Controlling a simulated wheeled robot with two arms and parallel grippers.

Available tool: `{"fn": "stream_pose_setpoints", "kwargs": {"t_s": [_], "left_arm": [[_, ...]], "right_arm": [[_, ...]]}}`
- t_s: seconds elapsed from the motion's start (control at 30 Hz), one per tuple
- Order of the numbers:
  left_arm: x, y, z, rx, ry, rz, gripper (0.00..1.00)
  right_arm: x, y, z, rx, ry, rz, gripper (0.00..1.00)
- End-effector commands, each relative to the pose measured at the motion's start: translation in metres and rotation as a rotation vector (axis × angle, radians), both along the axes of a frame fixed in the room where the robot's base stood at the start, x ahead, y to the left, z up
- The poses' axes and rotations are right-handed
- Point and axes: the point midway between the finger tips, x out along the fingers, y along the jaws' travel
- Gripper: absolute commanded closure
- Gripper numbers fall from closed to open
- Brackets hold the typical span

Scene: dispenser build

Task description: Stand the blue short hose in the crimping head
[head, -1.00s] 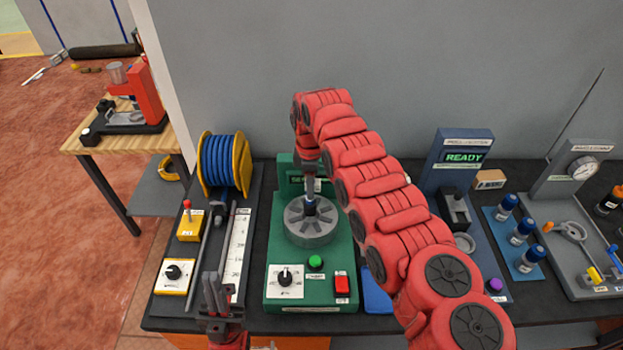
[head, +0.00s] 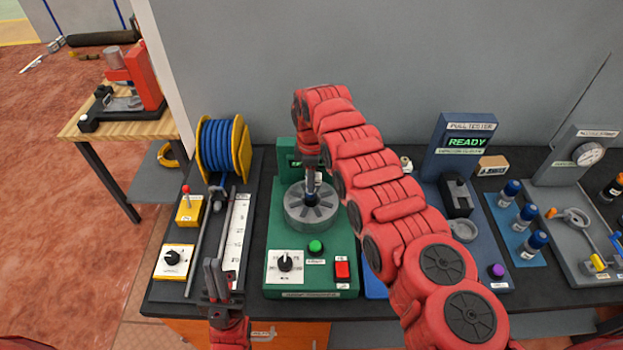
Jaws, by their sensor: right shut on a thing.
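The crimping head (head: 292,212) is a grey segmented disc with a central hole on the green crimping machine (head: 322,268). My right gripper (head: 311,184) points down over its centre and is shut on the short hose (head: 311,196). Only a small dark-blue piece of the hose shows, upright at the middle of the head. How deep it sits in the hole cannot be told. My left gripper (head: 216,283) is at the front edge of the bench, pointing up. A narrow gap shows between its fingers, and it holds nothing visible.
A blue hose reel (head: 221,150) and a ruled cutting strip (head: 236,235) are left of the crimper. A blue pull tester (head: 458,150) reading READY, capped blue bottles (head: 522,222) and a gauge stand (head: 588,155) are to the right.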

Motion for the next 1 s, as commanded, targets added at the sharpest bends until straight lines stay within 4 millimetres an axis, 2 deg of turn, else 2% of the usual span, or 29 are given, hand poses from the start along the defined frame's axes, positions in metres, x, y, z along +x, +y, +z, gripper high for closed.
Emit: {"fn": "stream_pose_setpoints", "kwargs": {"t_s": [1.0], "left_arm": [[0.0000,0.0000,-0.0074,0.000,0.000,0.000,1.00]], "right_arm": [[0.0001,-0.0014,0.0007,0.000,-0.001,-0.001,1.00]]}}
